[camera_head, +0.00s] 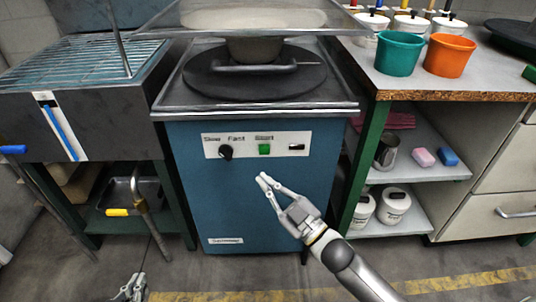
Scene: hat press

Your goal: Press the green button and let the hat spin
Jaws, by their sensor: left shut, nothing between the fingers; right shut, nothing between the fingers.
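The green button (264,149) is on the white control panel (285,144) on the front of the blue machine (240,195). A black knob (225,152) is to its left on the same panel. The hat (254,48) sits on the dark round plate (215,84) on top of the machine, partly behind a clear sheet. My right gripper (263,180) is shut and empty, in front of the machine and below the green button in the picture, apart from it. My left gripper (131,290) is low at the bottom left, shut and empty, far from the panel.
A metal sink unit (100,120) with a wire rack stands to the left. On the right, a bench (460,85) holds a teal pot (398,54) and an orange pot (449,56), with shelves of jars below. The floor in front is clear, with a yellow line.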

